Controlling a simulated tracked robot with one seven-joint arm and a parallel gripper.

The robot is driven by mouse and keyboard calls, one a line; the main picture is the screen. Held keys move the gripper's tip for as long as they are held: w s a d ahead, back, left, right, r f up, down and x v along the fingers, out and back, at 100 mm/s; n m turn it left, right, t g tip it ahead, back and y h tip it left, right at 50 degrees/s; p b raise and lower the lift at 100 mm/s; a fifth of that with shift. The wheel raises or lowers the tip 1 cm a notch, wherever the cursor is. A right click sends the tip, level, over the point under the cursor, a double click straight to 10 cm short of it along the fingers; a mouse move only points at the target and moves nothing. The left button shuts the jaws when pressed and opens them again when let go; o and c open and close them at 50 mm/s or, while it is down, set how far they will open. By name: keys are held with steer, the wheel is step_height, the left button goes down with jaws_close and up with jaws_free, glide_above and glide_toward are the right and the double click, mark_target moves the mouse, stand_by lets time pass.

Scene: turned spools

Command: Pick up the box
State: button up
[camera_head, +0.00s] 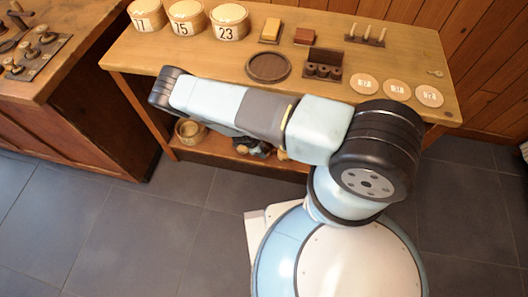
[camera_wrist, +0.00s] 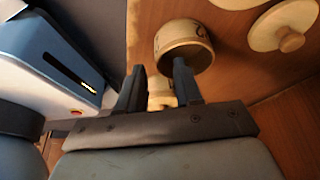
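A round, pale wooden box (camera_wrist: 184,46) with dark marks on its side stands on a brown wooden surface in the wrist view. My gripper (camera_wrist: 159,67) is open, its two dark fingers apart. The right fingertip overlaps the box's lower edge in the picture; I cannot tell whether they touch. A small pale thing (camera_wrist: 160,93), partly hidden, shows between the fingers. In the head view a round wooden box (camera_head: 190,131) stands on the lower shelf; I cannot tell if it is the same one. My arm hides my gripper there.
The bench (camera_head: 225,55) carries numbered round boxes (camera_head: 187,19), a dark round tray (camera_head: 268,67), a spool holder (camera_head: 323,68) and pale discs (camera_head: 396,89). Small things (camera_head: 253,149) lie on the shelf (camera_head: 218,147). A knobbed lid (camera_wrist: 275,30) is at the wrist view's upper right.

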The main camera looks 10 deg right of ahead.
steer(key=shift+x, duration=1.15)
jaws_close()
